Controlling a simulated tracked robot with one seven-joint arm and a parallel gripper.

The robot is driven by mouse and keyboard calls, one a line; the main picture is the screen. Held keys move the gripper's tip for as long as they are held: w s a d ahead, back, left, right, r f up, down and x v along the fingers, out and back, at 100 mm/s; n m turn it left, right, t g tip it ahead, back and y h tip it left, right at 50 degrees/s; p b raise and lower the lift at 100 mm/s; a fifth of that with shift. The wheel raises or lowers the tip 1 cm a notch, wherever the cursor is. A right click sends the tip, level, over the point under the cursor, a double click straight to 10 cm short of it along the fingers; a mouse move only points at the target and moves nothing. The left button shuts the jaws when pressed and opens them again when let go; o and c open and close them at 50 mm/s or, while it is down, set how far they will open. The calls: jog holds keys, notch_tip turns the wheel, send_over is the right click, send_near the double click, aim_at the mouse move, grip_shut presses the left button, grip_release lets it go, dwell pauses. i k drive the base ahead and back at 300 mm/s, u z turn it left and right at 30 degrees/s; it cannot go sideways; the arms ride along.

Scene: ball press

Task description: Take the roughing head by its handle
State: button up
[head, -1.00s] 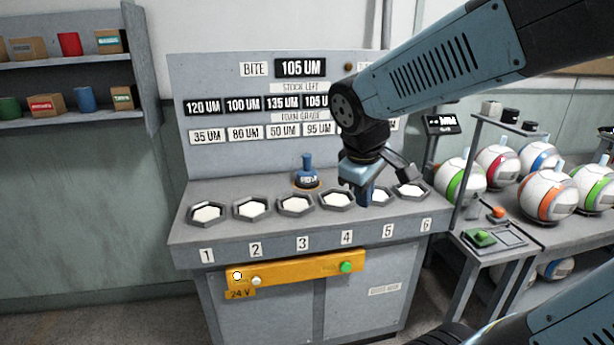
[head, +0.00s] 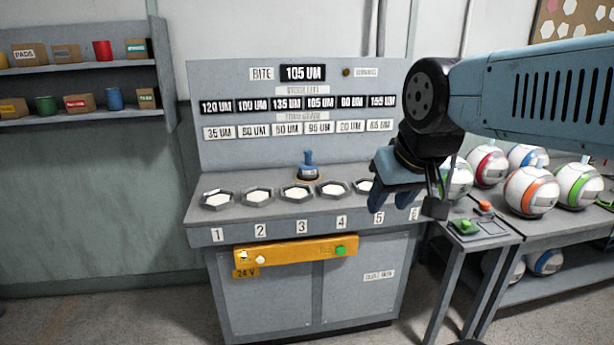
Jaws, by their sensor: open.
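The roughing head (head: 309,168) stands upright at the back of the grey press bench, behind the hexagonal cups near numbers 3 and 4. It has a blue upright handle on a wider blue body with a pale label, over an orange-brown ring. My gripper (head: 408,198) is open and empty, to the right of the roughing head and apart from it.
The bench (head: 290,211) has a row of white-filled cups and a yellow strip (head: 296,252) with buttons on its front. A display panel (head: 290,150) rises behind. At right, a stand (head: 480,229) and a rack of balls (head: 531,191) are close to my arm. Shelves hang at left.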

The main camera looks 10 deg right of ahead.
aim_at(307, 170)
jog(key=u, duration=0.15)
jog(key=i, duration=1.25)
jog(key=z, duration=0.6)
jog(key=k, duration=0.85)
jog(key=z, duration=0.2)
jog(key=i, duration=0.9)
jog(key=u, duration=0.05)
